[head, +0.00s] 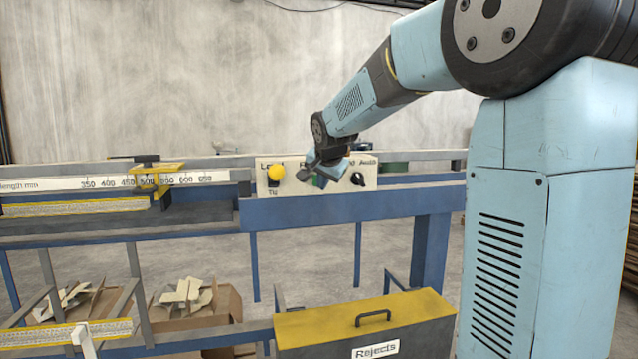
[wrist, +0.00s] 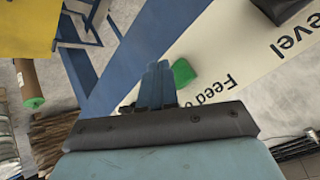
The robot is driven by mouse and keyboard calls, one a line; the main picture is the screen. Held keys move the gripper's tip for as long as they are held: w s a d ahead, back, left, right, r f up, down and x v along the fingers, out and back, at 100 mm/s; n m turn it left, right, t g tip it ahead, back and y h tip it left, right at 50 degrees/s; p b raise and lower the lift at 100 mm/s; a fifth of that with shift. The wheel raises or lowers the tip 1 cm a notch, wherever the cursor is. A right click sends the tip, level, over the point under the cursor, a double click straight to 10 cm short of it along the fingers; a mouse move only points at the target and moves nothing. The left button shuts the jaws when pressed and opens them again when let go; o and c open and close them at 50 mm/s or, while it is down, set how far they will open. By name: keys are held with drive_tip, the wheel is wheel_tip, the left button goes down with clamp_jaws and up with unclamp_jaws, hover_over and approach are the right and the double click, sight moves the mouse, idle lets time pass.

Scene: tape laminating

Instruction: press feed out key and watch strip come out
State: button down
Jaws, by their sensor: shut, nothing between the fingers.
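The cream control panel (head: 338,183) stands on the blue rail of the bench in the head view. The green feed out key (head: 319,182) shows on it, partly covered by my gripper (head: 306,173). In the wrist view the panel (wrist: 222,58) lies tilted, with "Feed o" lettering beside the green key (wrist: 183,72). The blue fingers of my gripper (wrist: 158,68) are shut and empty, with their tips right beside the key. I cannot tell whether they touch it. No strip shows coming out.
A yellow knob (head: 276,173) and a black selector (head: 357,179) flank the key. The length scale (head: 110,183) and a yellow stop (head: 158,172) lie left. The Rejects box (head: 362,325) and cardboard boxes (head: 228,305) of scraps are below.

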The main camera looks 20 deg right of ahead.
drive_tip(key=shift+s, duration=1.9)
drive_tip(key=s+f+n+g, duration=0.1)
drive_tip(key=s+f+n, duration=0.2)
drive_tip(key=s, duration=0.8)
drive_tip(key=s+f+n+g, duration=0.1)
drive_tip(key=s+f+n, duration=0.1)
drive_tip(key=s, duration=0.9)
drive_tip(key=s+f+n+g+y, duration=0.1)
drive_tip(key=s+f+n, duration=0.2)
drive_tip(key=s, duration=0.9)
drive_tip(key=shift+d+f+n, duration=0.25)
drive_tip(key=shift+f+n, duration=0.05)
drive_tip(key=shift+f, duration=0.05)
